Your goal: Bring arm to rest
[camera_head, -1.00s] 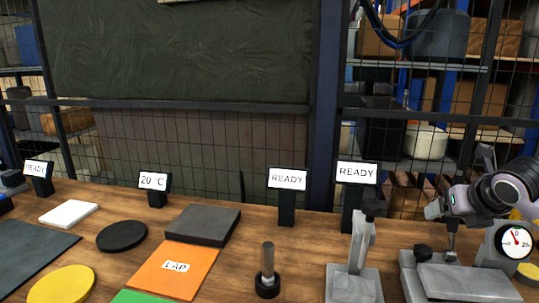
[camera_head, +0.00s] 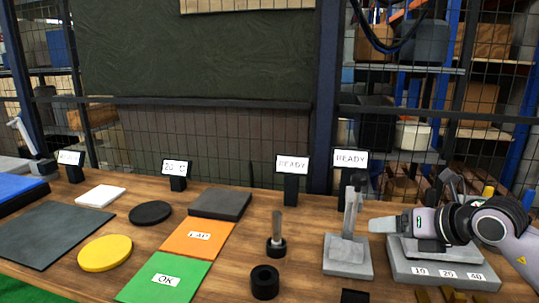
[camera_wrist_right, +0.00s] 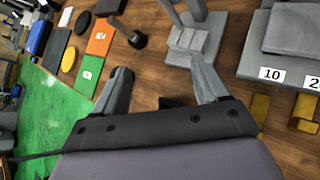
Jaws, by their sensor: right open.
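My right arm comes in from the right in the head view, and its gripper (camera_head: 383,224) points left above the grey stepped block (camera_head: 440,262). In the right wrist view the two fingers of the right gripper (camera_wrist_right: 160,84) are spread apart with only wooden table between them, so it is open and empty. My left gripper is not in view.
A grey stand (camera_head: 346,255) is left of the right gripper. A metal pin on a black base (camera_head: 277,246) and a black ring (camera_head: 265,282) stand farther left. Orange (camera_head: 185,239) and green (camera_head: 150,277) mats lie beyond. Bare wood (camera_head: 225,265) separates them.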

